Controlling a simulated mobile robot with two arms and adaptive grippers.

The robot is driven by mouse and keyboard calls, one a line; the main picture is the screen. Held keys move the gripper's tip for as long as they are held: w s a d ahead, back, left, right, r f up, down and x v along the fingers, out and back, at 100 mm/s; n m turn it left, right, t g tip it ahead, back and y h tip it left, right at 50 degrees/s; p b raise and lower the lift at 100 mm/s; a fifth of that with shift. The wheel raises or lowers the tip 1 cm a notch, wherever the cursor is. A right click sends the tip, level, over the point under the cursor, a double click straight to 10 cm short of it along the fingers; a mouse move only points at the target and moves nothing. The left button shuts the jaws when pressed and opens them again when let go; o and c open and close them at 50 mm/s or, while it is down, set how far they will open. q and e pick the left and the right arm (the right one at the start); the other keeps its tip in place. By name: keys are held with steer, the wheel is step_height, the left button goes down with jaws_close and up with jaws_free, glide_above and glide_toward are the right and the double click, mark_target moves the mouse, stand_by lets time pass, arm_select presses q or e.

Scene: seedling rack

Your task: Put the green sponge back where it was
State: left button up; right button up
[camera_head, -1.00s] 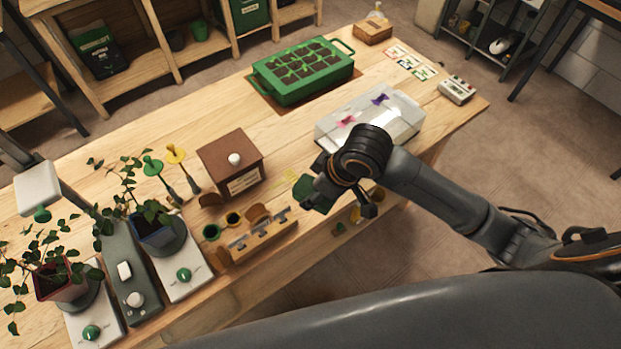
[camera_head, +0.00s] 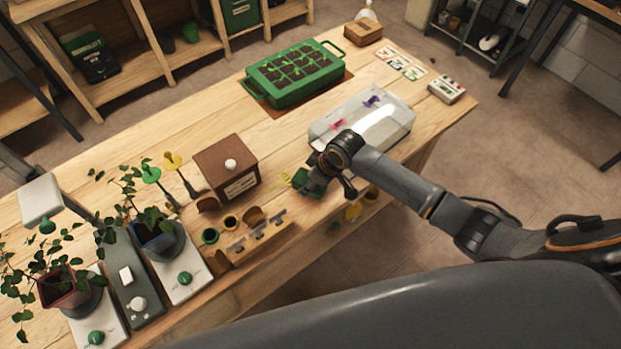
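The green sponge (camera_head: 308,186) is at the fingers of my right gripper (camera_head: 315,180), which comes in from the right. The gripper appears shut on it, though the gripper's dark body hides part of the sponge and the fingers. The sponge is low over the table, just left of the clear-lidded white box (camera_head: 362,118) and right of some yellow marks or a small yellow item (camera_head: 284,180). I cannot tell whether the sponge touches the tabletop. My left gripper is not in view.
A brown wooden box with a white knob (camera_head: 226,166) stands left of the sponge. A wooden holder with hooks (camera_head: 262,238) and small pots is in front. The green seedling tray (camera_head: 292,78) stands behind. Potted plants (camera_head: 155,232) on scales fill the left.

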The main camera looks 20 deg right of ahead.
steer(key=shift+f, duration=0.1)
steer(key=shift+f+b, duration=0.3)
steer(key=shift+f, duration=0.2)
steer(key=o, duration=1)
steer(key=shift+r+p, duration=0.3)
steer(key=shift+r, duration=0.3)
steer(key=b+v, duration=0.1)
steer(key=v, duration=1.1)
steer(key=shift+a, duration=0.1)
steer(key=shift+a, duration=0.1)
